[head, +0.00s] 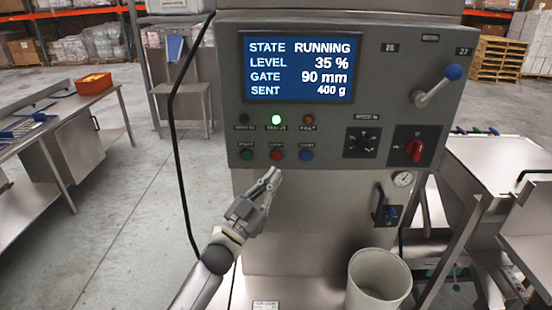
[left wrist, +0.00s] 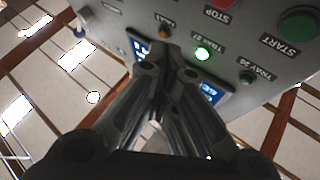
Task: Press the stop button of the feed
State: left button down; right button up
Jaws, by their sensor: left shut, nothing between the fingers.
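The feed's grey control panel (head: 345,120) stands ahead, its screen (head: 302,67) reading RUNNING, level 35 %, gate 90 mm, sent 400 g. The red stop button (head: 277,155) is in the lower row, between a green button (head: 247,154) and a blue one (head: 306,156). In the left wrist view the red button (left wrist: 222,3) is cut by the top edge, above its STOP label; the green START button (left wrist: 298,26) is to its right. My left gripper (head: 273,175) is shut and empty, its tips just below the red button in the picture. Contact cannot be told. My right gripper is out of view.
A lit green lamp (head: 276,120) sits above the red button. A dark selector (head: 362,142), a red rotary switch (head: 415,150) and a blue-knobbed lever (head: 436,86) are to the right. A black cable (head: 174,130) hangs left. A pale bin (head: 378,280) stands below.

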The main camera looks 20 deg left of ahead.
aim_at(273, 160)
pick_arm(q)
jog(key=shift+w+a+b, duration=0.35)
jog(key=shift+w+b, duration=0.25)
jog(key=shift+w, duration=0.65)
jog(key=shift+w+a+b, duration=0.35)
jog(key=shift+w+b, duration=0.25)
jog(key=shift+w, duration=0.7)
jog(key=shift+w+a+b, duration=0.35)
jog(key=shift+w+b, duration=0.25)
jog(key=shift+w, duration=0.65)
jog(key=shift+w+a, duration=0.1)
jog(key=shift+w, duration=0.3)
jog(key=shift+w+a+b, duration=0.1)
jog(key=shift+w+b, duration=0.25)
jog(key=shift+b, duration=0.2)
jog(key=shift+s, duration=0.1)
jog(key=shift+s+d+p, duration=0.2)
jog(key=shift+s+p, duration=0.4)
jog(key=shift+s, duration=0.1)
